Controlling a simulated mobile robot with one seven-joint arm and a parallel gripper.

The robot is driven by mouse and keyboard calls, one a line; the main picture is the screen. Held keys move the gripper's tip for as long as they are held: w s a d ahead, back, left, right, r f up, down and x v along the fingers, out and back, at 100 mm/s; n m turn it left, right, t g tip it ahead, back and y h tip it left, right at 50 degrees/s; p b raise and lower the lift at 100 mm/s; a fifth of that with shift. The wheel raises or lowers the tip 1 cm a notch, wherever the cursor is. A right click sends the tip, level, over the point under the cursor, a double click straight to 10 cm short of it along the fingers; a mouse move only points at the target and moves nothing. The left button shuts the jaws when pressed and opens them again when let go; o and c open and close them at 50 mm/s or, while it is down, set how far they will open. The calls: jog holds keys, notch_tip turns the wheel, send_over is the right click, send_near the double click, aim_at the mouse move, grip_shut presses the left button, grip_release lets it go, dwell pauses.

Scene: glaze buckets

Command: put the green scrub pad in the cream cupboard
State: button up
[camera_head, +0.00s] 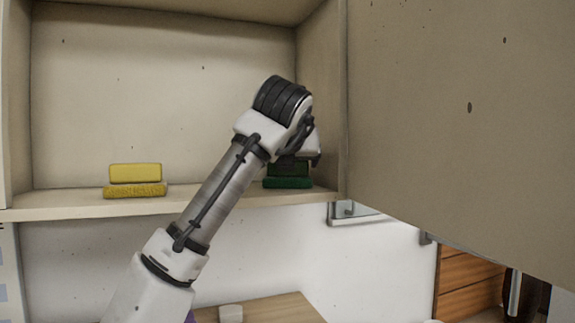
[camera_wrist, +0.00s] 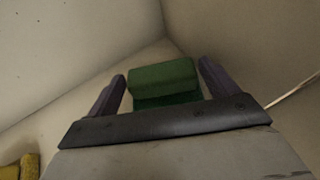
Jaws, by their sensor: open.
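The green scrub pad (camera_head: 287,183) rests on the shelf floor of the open cream cupboard (camera_head: 70,204), toward its right side. Its upper part is partly hidden behind my gripper in the head view. In the wrist view the green scrub pad (camera_wrist: 163,78) lies between and just beyond the two fingers of my gripper (camera_wrist: 162,82). The fingers are apart, with a gap visible on the left, and I cannot tell whether either touches the pad. In the head view my gripper (camera_head: 300,160) is inside the cupboard, close over the pad.
A yellow scrub pad (camera_head: 135,174) sits on the shelf at the left; it also shows in the wrist view (camera_wrist: 28,165). The cupboard door (camera_head: 450,110) stands open at the right. The shelf between the pads is clear. Below is a wooden counter (camera_head: 275,308) with a small pale block (camera_head: 230,313).

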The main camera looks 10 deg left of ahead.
jog(key=b+v, duration=0.3)
jog(key=v, duration=0.8)
